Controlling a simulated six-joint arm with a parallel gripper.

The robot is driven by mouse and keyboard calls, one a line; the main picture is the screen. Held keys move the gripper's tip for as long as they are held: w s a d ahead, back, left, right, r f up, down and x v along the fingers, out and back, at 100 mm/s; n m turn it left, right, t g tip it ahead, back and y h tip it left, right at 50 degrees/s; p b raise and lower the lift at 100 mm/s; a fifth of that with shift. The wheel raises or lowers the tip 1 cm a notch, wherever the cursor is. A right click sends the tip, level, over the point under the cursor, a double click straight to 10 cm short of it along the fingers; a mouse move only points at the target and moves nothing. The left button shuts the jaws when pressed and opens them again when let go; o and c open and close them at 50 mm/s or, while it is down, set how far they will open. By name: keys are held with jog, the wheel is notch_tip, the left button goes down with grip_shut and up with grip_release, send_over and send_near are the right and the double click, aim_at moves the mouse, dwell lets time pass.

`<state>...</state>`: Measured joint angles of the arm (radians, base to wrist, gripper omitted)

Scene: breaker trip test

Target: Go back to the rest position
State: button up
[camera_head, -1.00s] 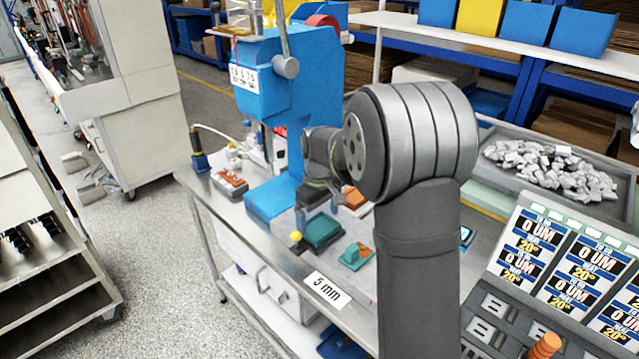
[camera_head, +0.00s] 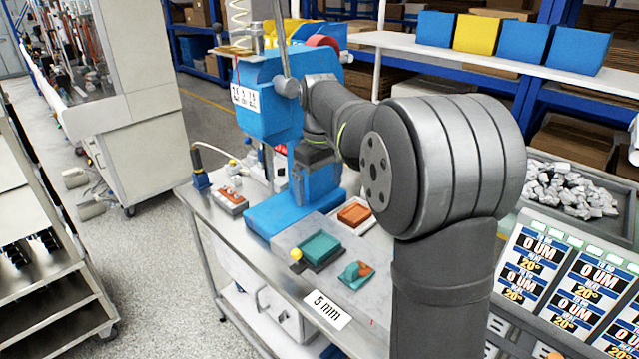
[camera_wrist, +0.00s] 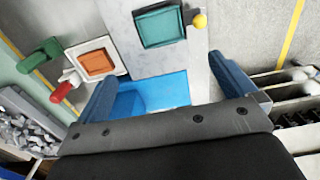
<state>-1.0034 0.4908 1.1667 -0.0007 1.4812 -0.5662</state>
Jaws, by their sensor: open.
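My gripper shows in the wrist view (camera_wrist: 172,92) with its two blue fingers wide apart and nothing between them. In the head view my gripper (camera_head: 312,185) hangs in front of the blue press (camera_head: 265,100), above its blue base, partly hidden by my own arm. A green square block (camera_head: 320,247) sits in a dark holder with a yellow ball knob at its left. It also shows in the wrist view (camera_wrist: 160,27). An orange square piece (camera_head: 354,213) lies in a pale tray to the right, also in the wrist view (camera_wrist: 97,62).
A teal and orange item (camera_head: 355,275) lies near the front of the metal bench. A grey bin of pale pieces (camera_head: 575,190) and a display panel (camera_head: 560,280) are at the right.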

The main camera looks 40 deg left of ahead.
aim_at(319, 246)
notch_tip(319, 246, down, 15)
jog(key=shift+f, duration=0.1)
dwell(0.7)
jog(key=d+r, duration=1.2)
jog(key=r, duration=0.2)
notch_tip(319, 246, down, 10)
jog(key=shift+w+d+r, duration=0.1)
jog(key=shift+w, duration=0.05)
jog(key=shift+r, duration=0.1)
notch_tip(319, 246, up, 10)
dwell(0.7)
